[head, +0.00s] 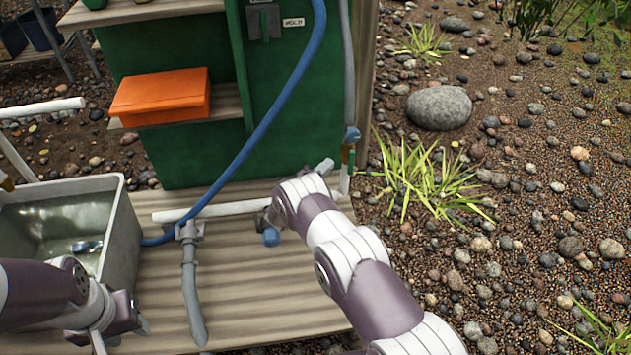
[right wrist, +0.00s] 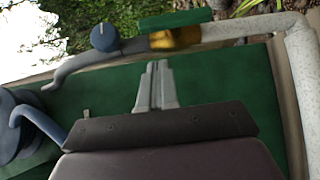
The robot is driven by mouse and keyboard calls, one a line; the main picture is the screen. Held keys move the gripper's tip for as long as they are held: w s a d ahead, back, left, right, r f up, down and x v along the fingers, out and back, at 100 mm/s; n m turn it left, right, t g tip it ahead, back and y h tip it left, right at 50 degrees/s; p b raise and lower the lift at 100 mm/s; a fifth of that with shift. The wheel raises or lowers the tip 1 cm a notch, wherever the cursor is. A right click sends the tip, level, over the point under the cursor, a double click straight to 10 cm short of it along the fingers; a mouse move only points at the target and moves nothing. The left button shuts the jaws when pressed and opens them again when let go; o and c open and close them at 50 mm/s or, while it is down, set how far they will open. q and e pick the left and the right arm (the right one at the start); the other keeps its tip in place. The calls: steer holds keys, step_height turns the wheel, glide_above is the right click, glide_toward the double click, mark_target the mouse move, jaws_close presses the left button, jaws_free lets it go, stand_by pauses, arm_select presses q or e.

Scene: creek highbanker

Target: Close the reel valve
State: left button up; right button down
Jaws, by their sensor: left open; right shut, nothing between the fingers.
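A brass valve (right wrist: 175,38) with a flat green lever (right wrist: 176,18) sits on a pipe in the right wrist view. The lever runs roughly along the pipe. In the head view the green lever (head: 351,158) shows small beside the green cabinet's right edge. My right gripper (right wrist: 156,88) is shut and empty, its fingertips pointing toward the valve with a gap between. In the head view it (head: 325,167) is partly hidden by my wrist, just left of the valve. My left gripper (head: 122,332) is open and empty at the lower left, by the metal tub.
A green cabinet (head: 180,155) stands behind, with an orange box (head: 160,97) on its shelf. A blue hose (head: 265,125) crosses its front. A water-filled metal tub (head: 125,225) is at left. A blue knob (right wrist: 104,37) sits near the valve. Gravel lies open at right.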

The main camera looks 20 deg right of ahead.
mark_target(349, 156)
steer(key=shift+s+d, duration=0.15)
steer(key=shift+d, duration=1.05)
steer(key=shift+s+d, duration=0.15)
steer(key=shift+d, duration=1)
steer(key=shift+r, duration=0.1)
steer(key=shift+r+m+p, duration=0.1)
steer(key=shift+m+p, duration=0.2)
steer(key=shift+p, duration=0.05)
